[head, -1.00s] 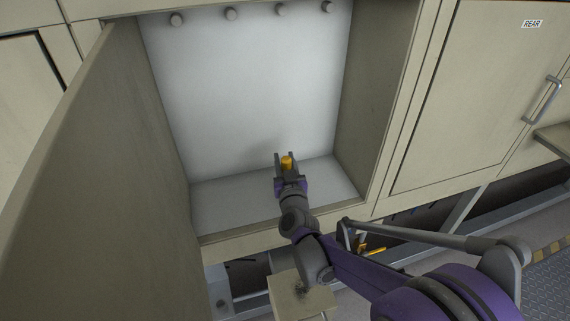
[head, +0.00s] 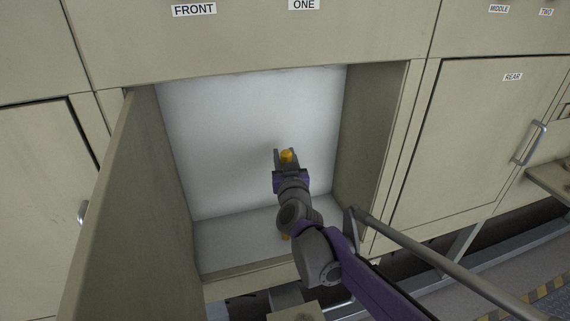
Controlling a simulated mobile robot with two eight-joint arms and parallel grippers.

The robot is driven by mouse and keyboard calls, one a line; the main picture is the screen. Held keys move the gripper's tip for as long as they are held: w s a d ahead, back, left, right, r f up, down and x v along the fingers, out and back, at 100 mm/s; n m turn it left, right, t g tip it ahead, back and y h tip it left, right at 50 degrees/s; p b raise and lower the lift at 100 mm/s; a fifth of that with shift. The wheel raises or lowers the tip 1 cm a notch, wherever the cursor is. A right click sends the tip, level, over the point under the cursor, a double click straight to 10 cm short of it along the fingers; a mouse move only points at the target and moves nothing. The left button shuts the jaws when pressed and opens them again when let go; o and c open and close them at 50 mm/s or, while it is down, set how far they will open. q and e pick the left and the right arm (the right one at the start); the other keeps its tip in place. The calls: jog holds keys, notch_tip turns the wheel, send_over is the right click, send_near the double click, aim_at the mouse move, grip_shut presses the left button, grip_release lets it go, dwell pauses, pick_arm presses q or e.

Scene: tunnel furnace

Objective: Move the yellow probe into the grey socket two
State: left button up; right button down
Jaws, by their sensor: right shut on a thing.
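The yellow probe (head: 287,155) shows as a short yellow end between the fingers of my right gripper (head: 286,154). The gripper is shut on it, inside the open, white-lined compartment and in front of its back wall. A second small yellow-orange bit (head: 285,236) shows below my wrist; I cannot tell whether it belongs to the probe. The grey sockets are not in view now; the compartment's upper edge cuts off the top of the back wall. My left gripper is not in view.
An open door (head: 125,200) stands along the compartment's left side. A closed panel labelled REAR (head: 480,150) with a handle is at the right. Labels FRONT, ONE, MIDDLE and TWO show above. The compartment floor (head: 235,245) looks clear at the left.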

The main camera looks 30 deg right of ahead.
dwell(0.3)
notch_tip(320, 180, up, 10)
jog(key=p, duration=0.6)
dwell(0.6)
jog(key=d+p+v, duration=0.1)
jog(key=v, duration=0.9)
jog(key=shift+s+r+p, duration=0.15)
jog(key=shift+s+p, duration=0.05)
jog(key=shift+p, duration=0.2)
